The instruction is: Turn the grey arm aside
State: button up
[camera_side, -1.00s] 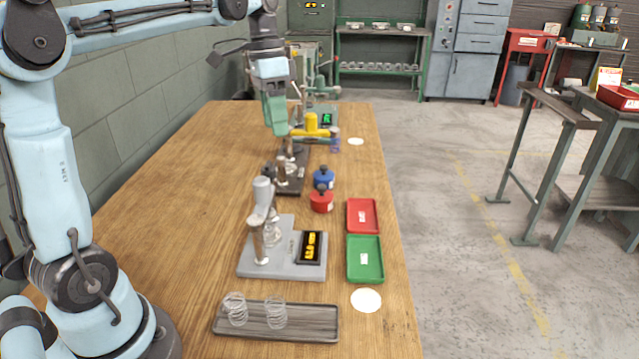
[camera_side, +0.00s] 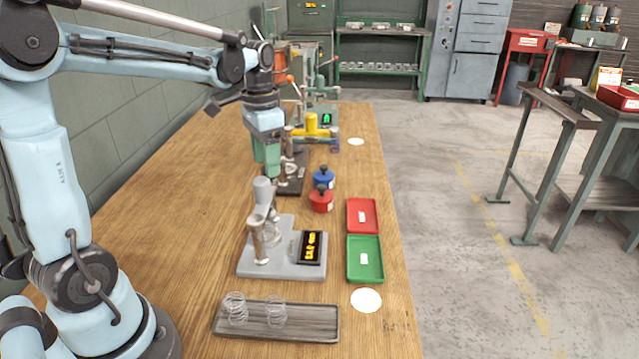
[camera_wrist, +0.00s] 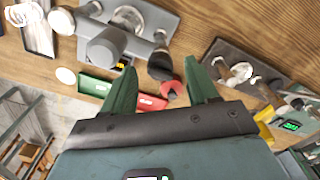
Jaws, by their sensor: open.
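The grey arm (camera_side: 262,190) stands on top of the near grey tester (camera_side: 282,263), above its metal post. In the wrist view the grey arm (camera_wrist: 105,46) crosses the upper left. A dark knob-like piece (camera_wrist: 160,66) shows beside it, between my fingertips in the picture; I cannot tell whether it belongs to the arm. My gripper (camera_side: 269,168) has green fingers pointing down, just behind and above the grey arm in the side view. In the wrist view my gripper (camera_wrist: 162,72) is open, with nothing held.
A dark-based device (camera_side: 291,180) stands behind the tester. Red (camera_side: 321,201) and blue (camera_side: 324,180) weights stand to the right, near a red tray (camera_side: 362,216) and green tray (camera_side: 365,260). A grey tray (camera_side: 300,322) with coil springs lies in front. The left tabletop is clear.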

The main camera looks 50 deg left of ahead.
jog(key=shift+f, duration=0.85)
grip_shut()
